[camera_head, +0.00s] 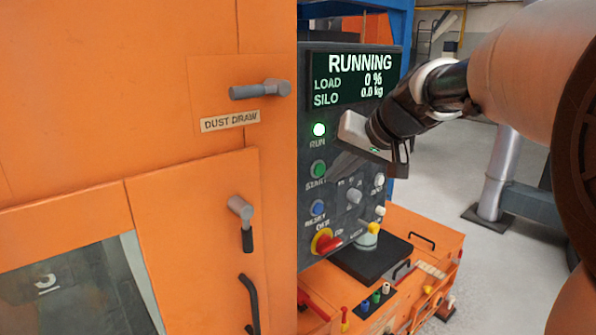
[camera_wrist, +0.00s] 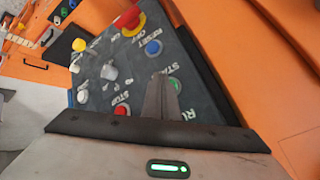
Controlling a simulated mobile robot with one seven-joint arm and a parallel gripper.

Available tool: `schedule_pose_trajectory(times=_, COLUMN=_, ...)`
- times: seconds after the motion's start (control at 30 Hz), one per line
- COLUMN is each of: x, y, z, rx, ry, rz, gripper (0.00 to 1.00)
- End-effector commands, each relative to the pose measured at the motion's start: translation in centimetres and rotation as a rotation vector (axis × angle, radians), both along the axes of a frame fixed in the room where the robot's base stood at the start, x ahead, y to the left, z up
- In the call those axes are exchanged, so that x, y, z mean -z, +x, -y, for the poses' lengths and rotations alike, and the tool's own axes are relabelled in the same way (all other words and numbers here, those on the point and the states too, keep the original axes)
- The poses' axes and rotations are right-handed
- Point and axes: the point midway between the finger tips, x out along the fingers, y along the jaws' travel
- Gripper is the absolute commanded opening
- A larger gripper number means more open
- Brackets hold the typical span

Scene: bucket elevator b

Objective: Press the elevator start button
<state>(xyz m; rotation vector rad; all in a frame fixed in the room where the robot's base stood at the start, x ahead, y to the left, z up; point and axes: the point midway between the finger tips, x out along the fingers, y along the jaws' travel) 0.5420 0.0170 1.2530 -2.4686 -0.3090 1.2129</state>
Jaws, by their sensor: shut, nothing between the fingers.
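The green start button (camera_head: 318,169) sits on the dark control panel (camera_head: 309,228), below the lit RUN lamp (camera_head: 319,129). The screen (camera_head: 351,80) reads RUNNING, load 0 %, silo 0.0 kg.
A blue reset button (camera_head: 318,208) and a red emergency knob (camera_head: 325,241) sit below the start button. A red stop button (camera_wrist: 122,110) shows left of the fingers in the wrist view. An orange cabinet (camera_head: 160,130) stands left of the panel. Grey floor lies behind at right.

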Motion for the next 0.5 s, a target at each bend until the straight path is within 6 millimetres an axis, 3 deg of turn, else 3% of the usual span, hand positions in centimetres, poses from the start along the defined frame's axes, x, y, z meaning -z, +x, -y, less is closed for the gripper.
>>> schedule_pose_trajectory(times=0.5, x=0.1, y=-3.7, z=2.7, rx=0.002, ry=0.0, rz=0.0, gripper=0.0)
